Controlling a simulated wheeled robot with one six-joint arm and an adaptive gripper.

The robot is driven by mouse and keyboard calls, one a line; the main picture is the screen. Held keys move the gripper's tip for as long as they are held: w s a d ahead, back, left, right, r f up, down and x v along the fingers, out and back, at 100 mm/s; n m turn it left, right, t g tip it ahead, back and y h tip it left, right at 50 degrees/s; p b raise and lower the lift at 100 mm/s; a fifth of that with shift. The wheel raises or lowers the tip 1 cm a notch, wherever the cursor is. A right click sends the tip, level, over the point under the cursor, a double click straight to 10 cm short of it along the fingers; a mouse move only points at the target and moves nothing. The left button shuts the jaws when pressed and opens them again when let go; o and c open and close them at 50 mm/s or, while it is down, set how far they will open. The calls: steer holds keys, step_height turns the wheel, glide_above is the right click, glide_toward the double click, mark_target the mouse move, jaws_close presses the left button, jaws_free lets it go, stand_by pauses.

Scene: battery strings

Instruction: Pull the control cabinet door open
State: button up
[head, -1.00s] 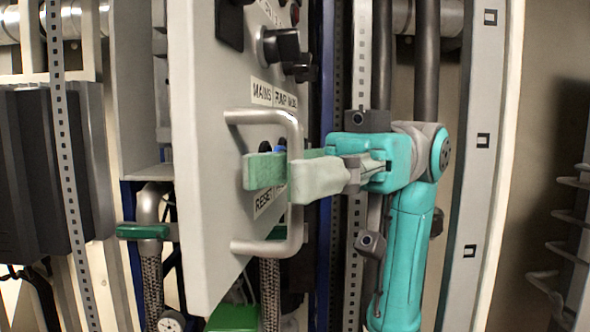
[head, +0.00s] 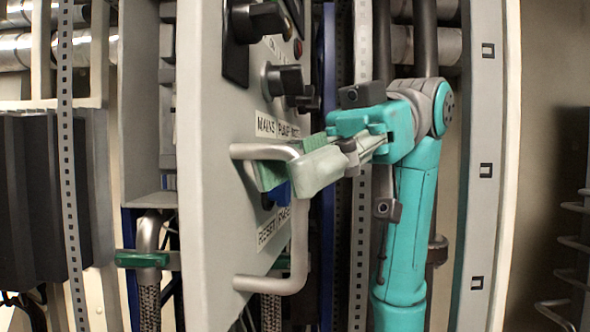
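The control cabinet door (head: 205,190) is a light grey panel. It stands out from the cabinet (head: 148,110) at an angle, with its labelled face turned right. Its handle (head: 297,240) is a D-shaped metal bar in the middle of that face. My gripper (head: 290,172) has its pale green fingers on either side of the upper part of the bar and appears shut on it. The near finger hides part of the bar, so the exact contact is hidden. My teal arm comes in from the right.
Black knobs (head: 283,80) stick out of the door face above the handle, and a blue button (head: 281,194) sits behind the fingers. A perforated upright (head: 484,170) stands right of my arm.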

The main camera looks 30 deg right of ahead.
steer(key=r+y, duration=0.1)
steer(key=r, duration=0.1)
steer(key=r+y, duration=0.1)
steer(key=r, duration=0.2)
steer(key=r+g+y, duration=0.1)
steer(key=r, duration=0.1)
steer(key=shift+s+a+r, duration=0.15)
steer(key=shift+s+a, duration=0.15)
steer(key=shift+a, duration=0.05)
step_height(320, 180, down, 7)
steer(key=t+h, duration=0.1)
steer(key=h, duration=0.2)
steer(key=w+d, duration=0.7)
steer(key=d, duration=0.1)
steer(key=shift+w+d+n, duration=0.2)
steer(key=shift+w+n, duration=0.05)
steer(key=shift+n, duration=0.05)
steer(key=c, duration=0.7)
jaws_close()
